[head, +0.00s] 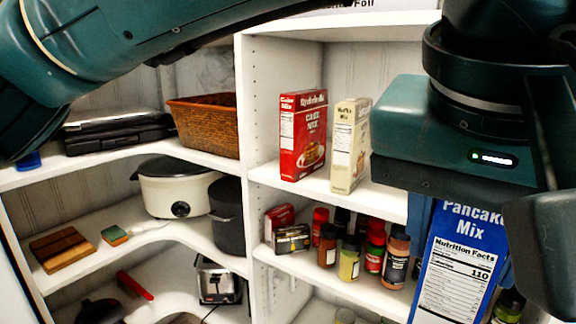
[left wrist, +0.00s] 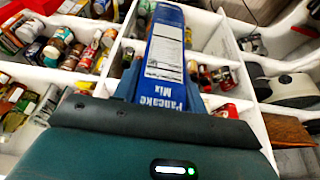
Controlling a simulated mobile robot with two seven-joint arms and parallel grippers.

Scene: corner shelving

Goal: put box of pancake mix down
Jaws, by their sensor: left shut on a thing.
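The blue box of pancake mix (head: 460,262) is at the lower right of the head view, with its nutrition label facing me. My left gripper (head: 475,205) is above it and shut on its top end. The box hangs below the gripper in front of the shelves, and its lower end is cut off by the frame. In the left wrist view the box (left wrist: 165,62) extends away from the gripper (left wrist: 158,112). I cannot tell whether its far end touches a shelf. My right gripper is not in view.
A red cake mix box (head: 303,135) and a cream muffin mix box (head: 349,145) stand on the middle shelf, left of my gripper. Spice jars (head: 350,257) crowd the shelf below. A wicker basket (head: 205,122) and a white slow cooker (head: 175,187) stand on the left shelves.

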